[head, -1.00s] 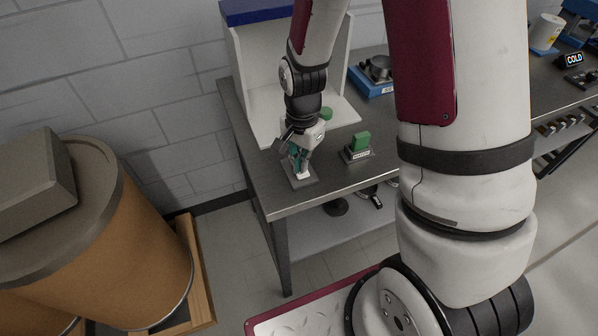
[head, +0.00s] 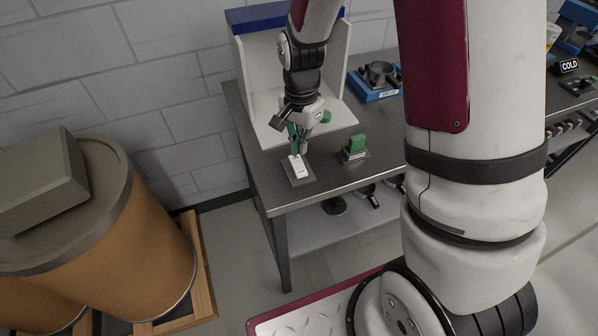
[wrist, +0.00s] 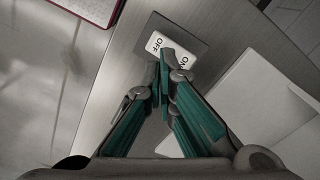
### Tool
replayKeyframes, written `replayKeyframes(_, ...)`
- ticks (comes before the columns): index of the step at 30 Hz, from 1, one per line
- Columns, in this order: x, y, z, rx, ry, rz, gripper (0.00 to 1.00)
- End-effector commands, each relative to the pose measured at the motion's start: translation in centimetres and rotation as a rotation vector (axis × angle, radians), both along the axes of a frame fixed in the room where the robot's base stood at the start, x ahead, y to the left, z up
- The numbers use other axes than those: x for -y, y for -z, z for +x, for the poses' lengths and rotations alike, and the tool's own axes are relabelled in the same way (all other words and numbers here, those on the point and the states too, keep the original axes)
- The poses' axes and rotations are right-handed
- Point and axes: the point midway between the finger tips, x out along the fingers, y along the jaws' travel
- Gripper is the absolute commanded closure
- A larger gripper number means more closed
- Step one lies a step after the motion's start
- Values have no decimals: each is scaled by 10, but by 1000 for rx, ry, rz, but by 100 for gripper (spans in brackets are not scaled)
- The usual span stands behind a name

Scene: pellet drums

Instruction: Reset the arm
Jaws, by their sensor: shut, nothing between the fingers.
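My gripper (head: 297,151) is at the end of my arm, above the near left part of the grey table. Its teal fingers are shut with nothing between them. They point down beside a white rocker switch (head: 297,166) on a dark plate. In the wrist view my gripper (wrist: 166,62) shows close over the switch (wrist: 160,46), which is marked OFF and ON. The fingertips cover part of the switch's middle, and I cannot tell whether they touch it.
A green rocker on a small base (head: 355,148) stands right of the switch. A white open booth with a blue top (head: 258,17) stands behind. A blue device (head: 376,82) sits at the back. Brown drums (head: 140,240) on a wooden pallet stand at the left, apart from the table (head: 325,193).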

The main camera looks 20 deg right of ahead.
Motion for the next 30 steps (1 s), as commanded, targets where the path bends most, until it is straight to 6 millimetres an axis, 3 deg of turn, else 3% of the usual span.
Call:
replayKeyframes(14, 0, 0, 0, 0, 0, 0, 100)
replayKeyframes(17, 0, -9, 0, 13, -19, 0, 100)
replayKeyframes(23, -1, -69, -12, 88, -165, -1, 100)
replayKeyframes(30, -2, -151, -48, 205, -411, -31, 100)
